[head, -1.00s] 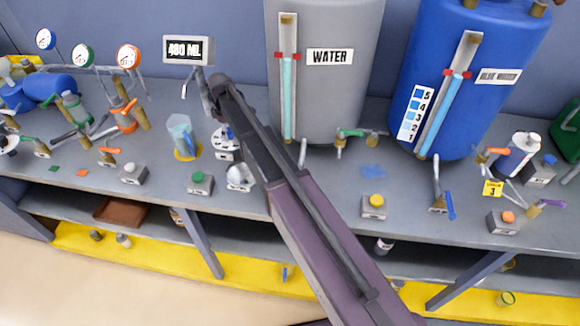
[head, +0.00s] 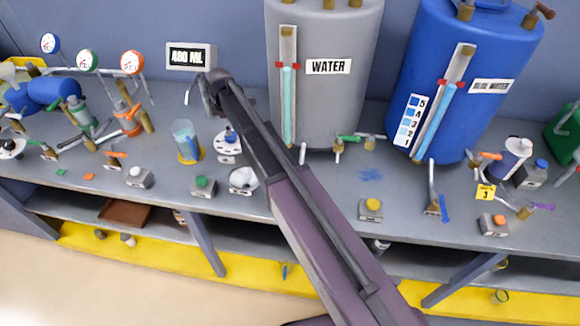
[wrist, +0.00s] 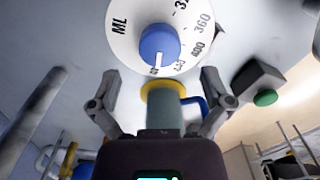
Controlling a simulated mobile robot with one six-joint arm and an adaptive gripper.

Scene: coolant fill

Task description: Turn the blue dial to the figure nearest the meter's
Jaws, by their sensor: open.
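The blue dial (head: 231,137) sits on a round white scale plate on the bench. In the wrist view its blue knob (wrist: 159,45) is large, with a white pointer directed down at a small figure I read as about 480. The figures 360 and 400 and the letters ML also show on the plate. The meter (head: 190,57) is a grey box whose display looks like 480 ML; the first digit is unclear. My gripper (wrist: 158,95) is open, its two fingers apart on the jug side of the dial, not touching the knob. In the head view my gripper (head: 212,98) hangs above the bench behind the dial.
A clear jug (head: 186,140) stands on a yellow disc left of the dial. A green-button box (head: 203,186) and a white round item (head: 243,180) stand in front. The grey water tank (head: 325,100) is to the right. Pipes and gauges fill the left.

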